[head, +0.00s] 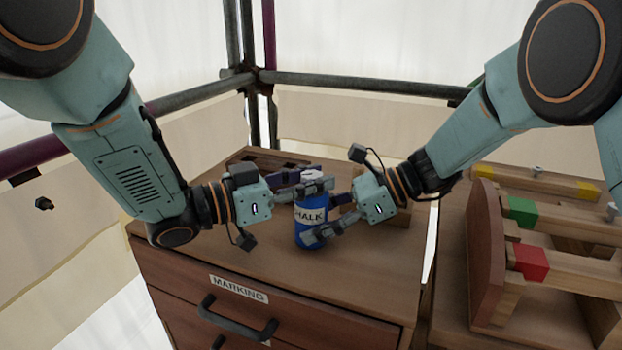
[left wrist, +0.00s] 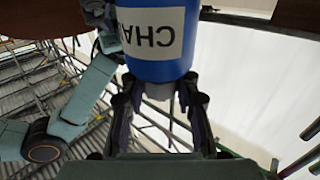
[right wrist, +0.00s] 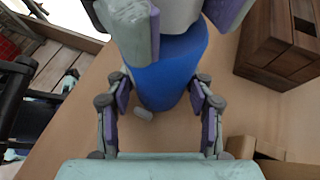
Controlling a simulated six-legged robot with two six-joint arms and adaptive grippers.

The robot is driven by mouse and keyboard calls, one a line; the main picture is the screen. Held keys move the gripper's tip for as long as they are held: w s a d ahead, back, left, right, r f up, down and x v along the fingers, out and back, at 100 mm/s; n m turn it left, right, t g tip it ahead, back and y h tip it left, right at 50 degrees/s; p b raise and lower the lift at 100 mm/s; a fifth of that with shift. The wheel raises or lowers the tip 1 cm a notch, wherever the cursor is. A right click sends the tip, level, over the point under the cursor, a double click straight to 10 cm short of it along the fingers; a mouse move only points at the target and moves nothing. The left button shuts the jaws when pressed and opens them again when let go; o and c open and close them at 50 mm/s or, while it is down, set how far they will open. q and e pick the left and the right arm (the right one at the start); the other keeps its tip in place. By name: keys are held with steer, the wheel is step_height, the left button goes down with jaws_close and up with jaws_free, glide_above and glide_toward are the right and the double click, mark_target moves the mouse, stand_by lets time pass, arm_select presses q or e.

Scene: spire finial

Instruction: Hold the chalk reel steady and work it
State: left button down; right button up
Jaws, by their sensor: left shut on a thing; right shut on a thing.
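The chalk reel is a blue canister (head: 311,238) with a white CHALK label and a pale grey top (head: 312,175). It stands upright on the wooden cabinet top. My left gripper (head: 308,187) is shut on the grey top, coming from the left. My right gripper (head: 328,229) is lower and shut around the blue body from the right. In the left wrist view the blue body (left wrist: 160,69) and its label appear upside down beyond the fingers. In the right wrist view the blue body (right wrist: 165,75) sits between my right fingers, with my left fingers (right wrist: 140,25) above.
The wooden cabinet (head: 235,245) has a drawer labelled MARKING (head: 238,289) with a dark handle (head: 238,319). A low wooden box (head: 265,158) lies behind the reel. At right stands a wooden rack (head: 487,250) with green, red and yellow blocks. Scaffold poles (head: 350,83) and pale sheeting surround the place.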

arm_select(q)
steer(key=m+g+h, duration=0.1)
steer(key=g, duration=0.1)
steer(key=m+g, duration=0.2)
steer(key=g, duration=0.1)
steer(key=shift+w+h, duration=0.1)
steer(key=shift+h, duration=0.3)
steer(key=shift+m+g, duration=2)
steer(key=shift+g, duration=1.1)
steer(key=c, duration=1)
jaws_free()
steer(key=shift+o, duration=0.2)
steer(key=w+a, duration=0.1)
steer(key=a, duration=0.6)
steer(key=shift+a, duration=0.25)
